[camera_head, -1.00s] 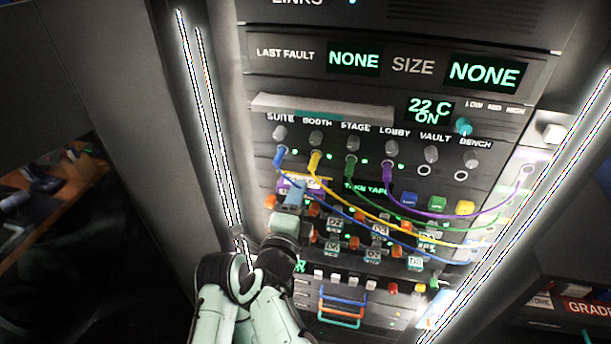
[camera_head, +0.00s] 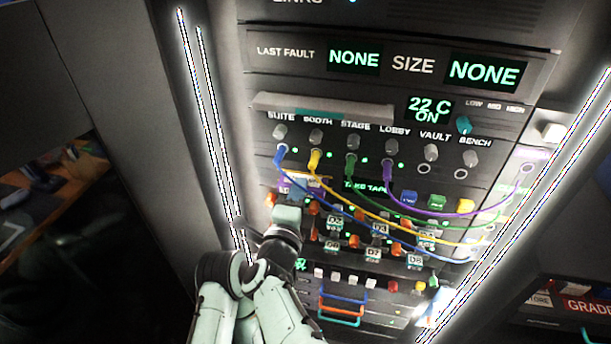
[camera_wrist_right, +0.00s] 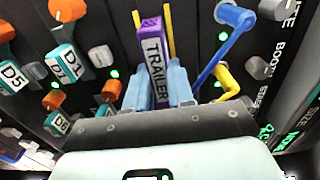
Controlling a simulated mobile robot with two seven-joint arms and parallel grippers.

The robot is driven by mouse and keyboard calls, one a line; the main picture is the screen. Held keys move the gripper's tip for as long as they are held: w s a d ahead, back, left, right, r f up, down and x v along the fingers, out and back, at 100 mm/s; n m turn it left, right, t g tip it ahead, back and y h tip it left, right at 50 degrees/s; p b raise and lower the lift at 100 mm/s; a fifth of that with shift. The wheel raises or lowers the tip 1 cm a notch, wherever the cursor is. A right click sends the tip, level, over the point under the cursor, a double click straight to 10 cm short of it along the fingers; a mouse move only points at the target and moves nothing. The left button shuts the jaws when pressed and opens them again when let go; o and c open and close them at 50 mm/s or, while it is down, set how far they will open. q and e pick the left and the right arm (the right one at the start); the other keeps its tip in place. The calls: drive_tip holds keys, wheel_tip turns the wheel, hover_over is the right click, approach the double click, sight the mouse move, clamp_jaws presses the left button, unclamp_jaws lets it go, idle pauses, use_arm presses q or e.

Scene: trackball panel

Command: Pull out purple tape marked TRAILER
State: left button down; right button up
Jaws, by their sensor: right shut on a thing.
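The purple tape marked TRAILER (camera_wrist_right: 155,60) shows in the right wrist view, with its label readable. It lies between the two pale blue fingers of my right gripper (camera_wrist_right: 158,88), which is shut on it. Two yellow strips stand on either side of the tape's far end. In the head view the purple tape (camera_head: 297,184) shows at the left of the panel, just above my right gripper (camera_head: 288,207), partly hidden by a cable. My left gripper is not in view.
A blue cable (camera_head: 281,158), a yellow cable (camera_head: 315,163) and other cables droop across the panel to the right. Drives with orange knobs and labels such as D2 (camera_head: 334,223) sit beside the gripper. Light strips border the rack (camera_head: 200,120).

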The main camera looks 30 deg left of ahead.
clamp_jaws()
drive_tip(key=b+v, duration=0.2)
drive_tip(key=v, duration=0.6)
drive_tip(key=shift+b, duration=0.3)
idle(0.4)
drive_tip(key=shift+s, duration=0.1)
idle(0.3)
drive_tip(key=shift+s+d, duration=0.1)
drive_tip(key=shift+s, duration=0.4)
